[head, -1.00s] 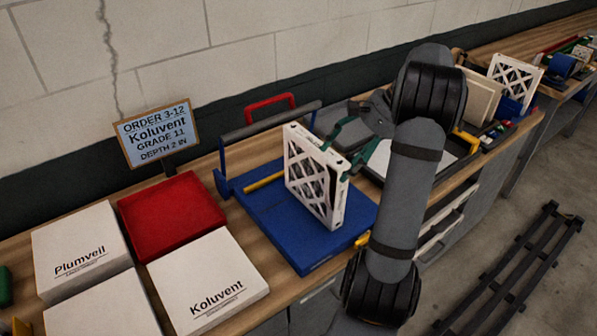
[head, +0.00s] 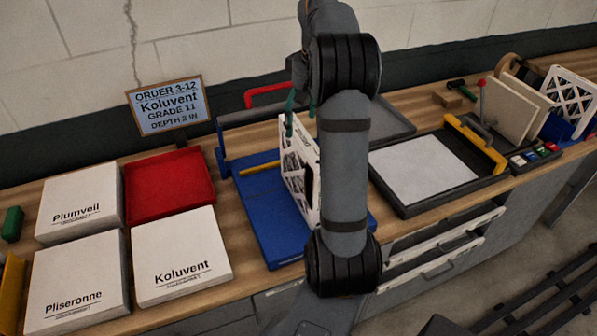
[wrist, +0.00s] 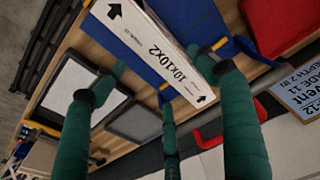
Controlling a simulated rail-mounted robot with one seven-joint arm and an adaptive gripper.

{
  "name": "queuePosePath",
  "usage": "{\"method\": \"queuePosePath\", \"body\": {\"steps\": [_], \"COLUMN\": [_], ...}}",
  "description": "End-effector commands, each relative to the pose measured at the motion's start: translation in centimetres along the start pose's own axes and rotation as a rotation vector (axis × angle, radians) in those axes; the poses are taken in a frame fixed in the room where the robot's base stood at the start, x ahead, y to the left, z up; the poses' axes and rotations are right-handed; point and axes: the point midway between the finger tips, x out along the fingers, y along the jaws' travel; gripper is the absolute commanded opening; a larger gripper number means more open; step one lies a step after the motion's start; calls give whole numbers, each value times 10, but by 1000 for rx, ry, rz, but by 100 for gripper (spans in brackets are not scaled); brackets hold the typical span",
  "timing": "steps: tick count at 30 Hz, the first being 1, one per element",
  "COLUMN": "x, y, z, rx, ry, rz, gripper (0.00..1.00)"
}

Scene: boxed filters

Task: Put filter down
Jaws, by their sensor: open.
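The filter (head: 295,168) is a white-framed panel with a lattice face. It stands upright on the blue fixture (head: 265,215), partly hidden behind my arm. In the wrist view the filter's white edge (wrist: 165,55) reads "10x10x2" with black arrows. My gripper (wrist: 168,72) has green fingers and is open, with fingers spread on both sides of that edge. In the head view a green finger of my gripper (head: 290,112) shows at the filter's upper left, the rest mostly behind my arm. I cannot tell whether any finger touches the filter.
Boxes marked Plumveil (head: 80,200), Pliseronne (head: 78,280) and Koluvent (head: 180,255) lie left, beside a red tray (head: 168,190). An order sign (head: 168,105) reads Koluvent, grade 11, depth 2 in. A black tray with a white sheet (head: 420,168) lies right.

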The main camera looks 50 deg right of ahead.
Motion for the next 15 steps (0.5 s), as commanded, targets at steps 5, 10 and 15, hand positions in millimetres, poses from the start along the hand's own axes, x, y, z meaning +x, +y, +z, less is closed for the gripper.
{"method": "queuePosePath", "body": {"steps": [5,10,15], "x": [13,37,56], "y": [-2,-9,-8], "z": [0,-4,-4], "rx": [2,0,3], "ry": [-2,-5,-1], "rz": [-2,-3,-2], "gripper": [73,73,73]}}
